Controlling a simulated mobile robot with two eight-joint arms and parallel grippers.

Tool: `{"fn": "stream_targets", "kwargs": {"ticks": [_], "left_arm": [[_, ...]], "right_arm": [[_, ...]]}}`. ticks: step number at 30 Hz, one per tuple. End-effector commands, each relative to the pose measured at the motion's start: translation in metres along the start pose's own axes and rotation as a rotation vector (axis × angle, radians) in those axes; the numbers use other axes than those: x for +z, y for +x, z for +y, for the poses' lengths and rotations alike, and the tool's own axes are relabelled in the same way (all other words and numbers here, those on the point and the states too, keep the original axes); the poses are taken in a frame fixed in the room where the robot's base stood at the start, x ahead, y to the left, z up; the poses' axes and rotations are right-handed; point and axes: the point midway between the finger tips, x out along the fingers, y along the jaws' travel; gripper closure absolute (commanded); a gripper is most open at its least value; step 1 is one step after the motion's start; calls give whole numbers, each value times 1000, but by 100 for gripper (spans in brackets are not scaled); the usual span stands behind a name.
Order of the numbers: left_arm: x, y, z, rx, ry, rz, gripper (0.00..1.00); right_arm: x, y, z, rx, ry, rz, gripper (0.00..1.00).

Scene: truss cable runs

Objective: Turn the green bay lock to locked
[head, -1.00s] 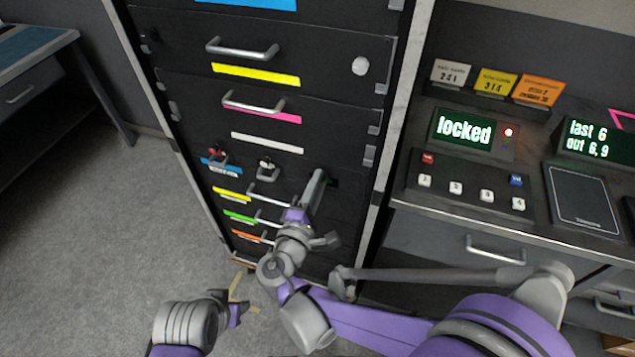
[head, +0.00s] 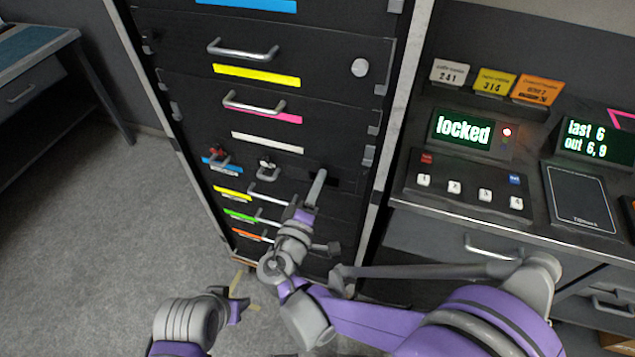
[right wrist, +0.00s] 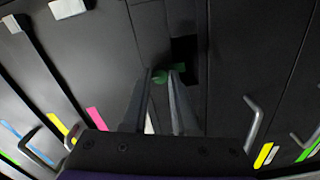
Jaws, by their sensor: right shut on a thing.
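The green bay lock (right wrist: 160,76) shows in the right wrist view as a small green piece between my fingertips, beside a dark recess in the black cabinet front. My right gripper (right wrist: 163,80) is shut on it. In the head view my right gripper (head: 319,176) reaches the cabinet front, and its fingers hide the lock. The lock's angle cannot be made out. My left gripper (head: 238,304) is low over the floor at the left, away from the cabinet; its jaw state is unclear.
The black cabinet (head: 330,105) has several drawers with bar handles and coloured labels. Small handles (head: 268,168) stick out left of my right gripper. At right, a desk holds a display reading "locked" (head: 462,131) with a red light, and a button panel (head: 470,188).

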Motion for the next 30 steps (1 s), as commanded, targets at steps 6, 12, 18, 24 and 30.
{"fn": "stream_targets", "kwargs": {"ticks": [6, 12, 18, 24, 30], "left_arm": [[0, 0, 0, 0, 0, 0, 51], [0, 0, 0, 0, 0, 0, 51], [0, 0, 0, 0, 0, 0, 51], [0, 0, 0, 0, 0, 0, 51], [0, 0, 0, 0, 0, 0, 51]], "right_arm": [[0, 1, 1, 3, 1, 0, 100], [0, 1, 1, 3, 0, 0, 61], [0, 0, 0, 1, 0, 0, 44], [0, 0, 0, 1, 0, 0, 44], [0, 0, 0, 1, 0, 0, 44]]}}
